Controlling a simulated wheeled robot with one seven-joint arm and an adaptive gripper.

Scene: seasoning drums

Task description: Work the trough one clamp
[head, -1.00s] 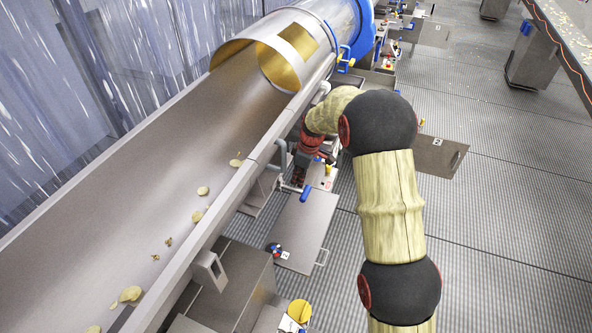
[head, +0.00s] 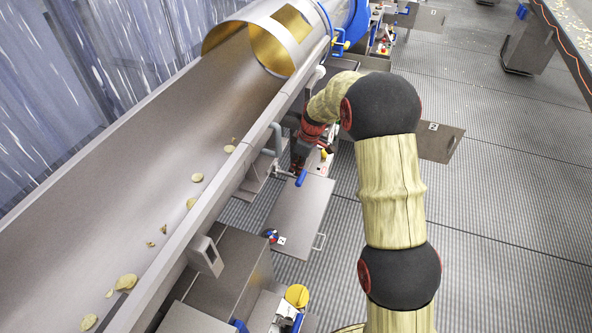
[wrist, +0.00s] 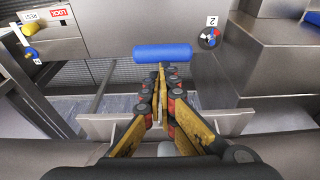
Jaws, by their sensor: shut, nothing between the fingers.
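A blue-handled lever, which looks like the clamp (head: 301,178), sits on the right side of the long steel trough (head: 130,150). Its grip shows as a blue cylinder lying crosswise in the wrist view (wrist: 162,53). My gripper (head: 300,152) is low beside the trough wall, close to the lever. In the wrist view my gripper (wrist: 161,72) is shut with its fingertips together and nothing between them. The tips point at the middle of the blue grip and overlap its lower edge in the picture. I cannot tell whether they touch it.
A label with a 2 and a small round dial (wrist: 209,38) are right of the grip. A red LOCK label (wrist: 59,13) is at upper left. A steel drum (head: 275,40) stands at the trough's far end. Open floor lies right.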

